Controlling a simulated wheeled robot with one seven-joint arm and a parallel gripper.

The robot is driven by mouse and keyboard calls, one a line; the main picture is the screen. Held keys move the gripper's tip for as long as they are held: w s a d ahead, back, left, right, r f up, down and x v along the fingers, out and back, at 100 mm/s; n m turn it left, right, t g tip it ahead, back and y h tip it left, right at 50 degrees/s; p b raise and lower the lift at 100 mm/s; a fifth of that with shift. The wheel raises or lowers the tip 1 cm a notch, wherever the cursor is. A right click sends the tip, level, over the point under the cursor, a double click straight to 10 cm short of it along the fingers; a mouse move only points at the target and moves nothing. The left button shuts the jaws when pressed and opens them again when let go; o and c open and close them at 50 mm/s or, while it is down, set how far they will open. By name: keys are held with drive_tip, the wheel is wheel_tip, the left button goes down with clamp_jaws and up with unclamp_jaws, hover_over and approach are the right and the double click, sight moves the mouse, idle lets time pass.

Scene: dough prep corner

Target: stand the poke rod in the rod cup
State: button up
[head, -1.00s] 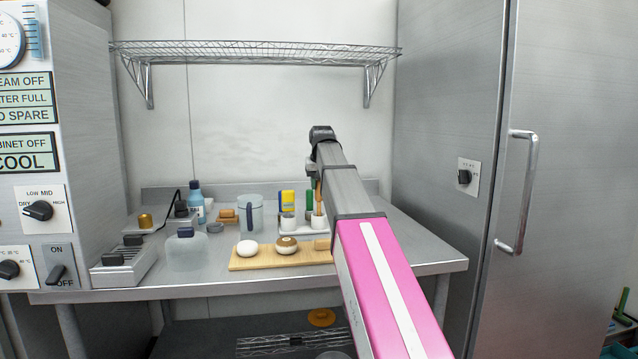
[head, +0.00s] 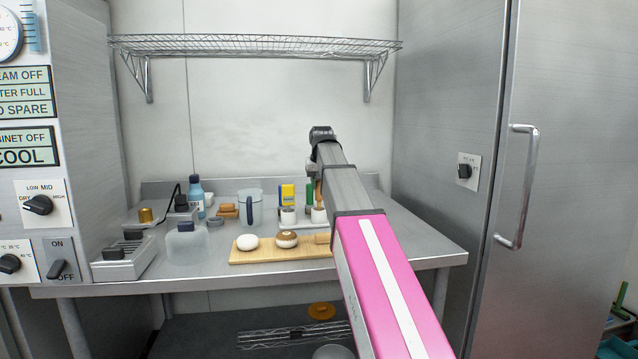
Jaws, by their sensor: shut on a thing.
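My gripper (head: 315,172) points down over the back right of the steel table, mostly hidden behind my own arm. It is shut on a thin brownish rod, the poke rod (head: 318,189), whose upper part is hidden. The rod's visible part looks upright, above or in a small white cup (head: 319,215), which seems to be the rod cup. I cannot tell whether the rod's lower end is inside it. A second white cup (head: 288,216) stands just to the left.
A green item (head: 309,191) and a yellow box (head: 287,194) stand close behind the cups. A wooden board (head: 265,256) with two buns lies in front. A clear jug (head: 257,207) stands left. A wire shelf (head: 255,47) hangs above.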

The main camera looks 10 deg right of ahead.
drive_tip(key=shift+f, duration=0.8)
drive_tip(key=o, duration=1.8)
drive_tip(key=shift+c, duration=0.2)
drive_tip(key=v, duration=0.9)
drive_tip(key=shift+s, duration=0.15)
idle(0.4)
